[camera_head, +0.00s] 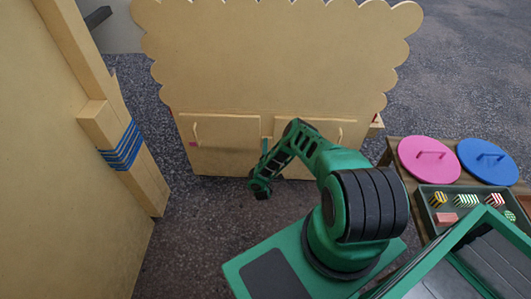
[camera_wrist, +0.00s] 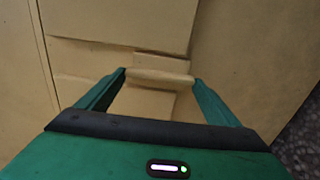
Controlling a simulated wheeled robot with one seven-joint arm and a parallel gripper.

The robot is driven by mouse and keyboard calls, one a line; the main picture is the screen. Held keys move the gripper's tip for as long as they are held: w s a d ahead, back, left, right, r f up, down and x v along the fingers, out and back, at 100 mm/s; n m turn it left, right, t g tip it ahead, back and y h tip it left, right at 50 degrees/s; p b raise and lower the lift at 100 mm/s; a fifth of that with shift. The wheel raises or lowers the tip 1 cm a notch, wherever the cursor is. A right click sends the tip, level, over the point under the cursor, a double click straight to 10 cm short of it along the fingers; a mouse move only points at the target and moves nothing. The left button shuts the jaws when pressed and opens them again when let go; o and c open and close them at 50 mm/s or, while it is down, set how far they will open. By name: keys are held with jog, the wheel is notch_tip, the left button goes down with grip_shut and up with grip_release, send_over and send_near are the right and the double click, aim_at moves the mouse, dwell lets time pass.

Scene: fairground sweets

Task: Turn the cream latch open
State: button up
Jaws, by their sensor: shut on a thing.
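The cream latch (camera_wrist: 160,77) is a short bar that spans the gap between my fingertips in the wrist view. My gripper (camera_wrist: 158,78) is shut on it, with one green finger at each end of the bar. Behind it is the cream front of the cupboard, with panel edges close by. In the head view my gripper (camera_head: 266,145) is at the middle of the cupboard front (camera_head: 262,165), between two doors. The latch itself cannot be made out there.
The left door (camera_head: 222,130) and right door (camera_head: 318,126) each have a handle and look closed. A wooden post with blue rope (camera_head: 122,150) stands left. At right, a table holds a pink lid (camera_head: 422,167), a blue lid (camera_head: 480,170) and a sweets tray (camera_head: 440,229).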

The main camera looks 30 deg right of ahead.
jog(key=shift+s+a+f, duration=0.1)
jog(key=shift+s+f, duration=0.05)
jog(key=shift+f, duration=0.05)
jog(key=o, duration=0.9)
jog(key=v, duration=1)
jog(key=shift+s+a, duration=0.25)
jog(key=shift+s, duration=0.05)
